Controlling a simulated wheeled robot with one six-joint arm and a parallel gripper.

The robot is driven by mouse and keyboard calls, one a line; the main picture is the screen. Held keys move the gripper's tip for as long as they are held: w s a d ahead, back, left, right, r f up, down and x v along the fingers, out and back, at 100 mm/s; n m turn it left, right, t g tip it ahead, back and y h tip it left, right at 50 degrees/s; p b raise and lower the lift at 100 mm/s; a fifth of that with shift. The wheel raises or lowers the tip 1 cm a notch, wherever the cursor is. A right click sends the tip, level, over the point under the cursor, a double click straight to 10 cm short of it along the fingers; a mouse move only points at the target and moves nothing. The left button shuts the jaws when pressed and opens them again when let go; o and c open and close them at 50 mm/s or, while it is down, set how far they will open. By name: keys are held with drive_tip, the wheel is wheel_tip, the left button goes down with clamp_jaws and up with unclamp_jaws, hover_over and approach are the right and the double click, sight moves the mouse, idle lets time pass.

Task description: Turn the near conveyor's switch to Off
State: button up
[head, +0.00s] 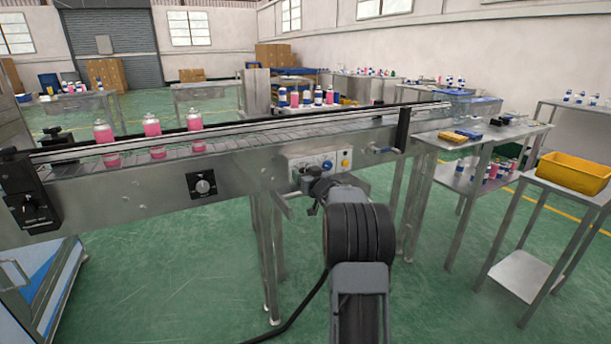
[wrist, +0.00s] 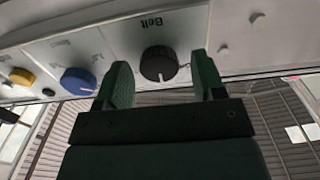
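The near conveyor (head: 245,172) crosses the head view with a white control panel (head: 300,158) on its side. In the wrist view a round black knob labelled "Belt" (wrist: 158,66) sits on this panel. A short white mark on the knob points toward the bottom of the picture. My gripper (wrist: 161,74) is open, with one green finger on each side of the knob; contact cannot be told. In the head view my gripper (head: 308,178) is at the panel's left part and hides the knob.
A blue knob (head: 327,165) and a yellow knob (head: 345,164) are beside it on the panel. Another black rotary switch (head: 203,185) is farther left on the conveyor. Pink bottles (head: 152,125) stand on the belt.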

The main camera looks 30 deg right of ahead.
drive_tip(key=c, duration=0.9)
drive_tip(key=shift+n, duration=0.4)
drive_tip(key=shift+a+f+n+b, duration=0.1)
drive_tip(key=shift+n+b, duration=1)
drive_tip(key=shift+n, duration=1.15)
drive_tip(key=shift+a+f+n+b, duration=0.1)
drive_tip(key=shift+n+b, duration=0.95)
drive_tip(key=shift+n, duration=1.2)
drive_tip(key=shift+r, duration=0.1)
drive_tip(key=o, duration=0.9)
drive_tip(key=shift+s, duration=0.1)
